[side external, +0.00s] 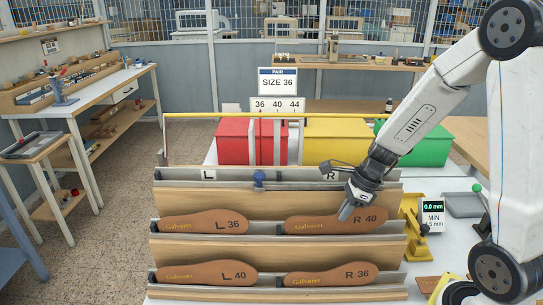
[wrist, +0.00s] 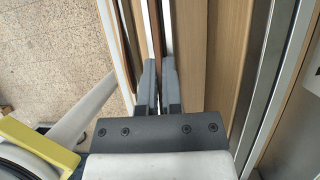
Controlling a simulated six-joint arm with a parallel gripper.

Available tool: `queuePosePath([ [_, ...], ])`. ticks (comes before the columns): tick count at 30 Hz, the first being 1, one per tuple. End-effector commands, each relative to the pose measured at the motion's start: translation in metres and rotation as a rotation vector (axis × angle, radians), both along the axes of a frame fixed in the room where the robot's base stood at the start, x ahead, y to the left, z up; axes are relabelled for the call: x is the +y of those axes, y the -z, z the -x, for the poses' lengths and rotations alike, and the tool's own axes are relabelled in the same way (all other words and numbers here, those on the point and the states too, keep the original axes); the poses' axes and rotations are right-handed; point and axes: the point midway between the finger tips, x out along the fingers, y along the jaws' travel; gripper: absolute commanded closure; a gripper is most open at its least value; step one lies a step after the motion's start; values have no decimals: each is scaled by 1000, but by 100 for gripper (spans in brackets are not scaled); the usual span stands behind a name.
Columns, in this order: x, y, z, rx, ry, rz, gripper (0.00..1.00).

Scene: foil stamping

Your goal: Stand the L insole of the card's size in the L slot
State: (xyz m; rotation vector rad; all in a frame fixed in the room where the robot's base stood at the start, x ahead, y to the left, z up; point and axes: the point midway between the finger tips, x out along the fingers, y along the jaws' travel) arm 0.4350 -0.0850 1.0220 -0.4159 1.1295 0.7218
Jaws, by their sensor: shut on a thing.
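The card (side external: 278,82) reads PAIR SIZE 36. The brown L 36 insole (side external: 200,222) stands on edge at the left of the middle rack row. The L slot (side external: 208,175) is on the top rail at the left, with no insole visible in it. My gripper (side external: 346,212) is at the R 40 insole (side external: 310,222), right of the L 36 insole, shut on its upper edge. The R 40 insole is in the middle row, partly behind my fingers. In the wrist view my gripper (wrist: 158,75) points down along the rack, its fingers close together.
The L 40 insole (side external: 205,272) and R 36 insole (side external: 330,272) stand in the bottom row. The R slot (side external: 325,176) is on the top rail; a blue knob (side external: 259,180) sits between the slots. Red (side external: 235,142), yellow (side external: 335,140) and green (side external: 430,146) boxes stand behind.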

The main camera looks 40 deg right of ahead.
Motion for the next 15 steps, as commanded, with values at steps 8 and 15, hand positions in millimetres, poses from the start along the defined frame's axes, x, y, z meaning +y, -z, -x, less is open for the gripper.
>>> queuePosePath([
  [8,0,0,0,0,0,0,71],
  [15,0,0,0,0,0,0,52],
])
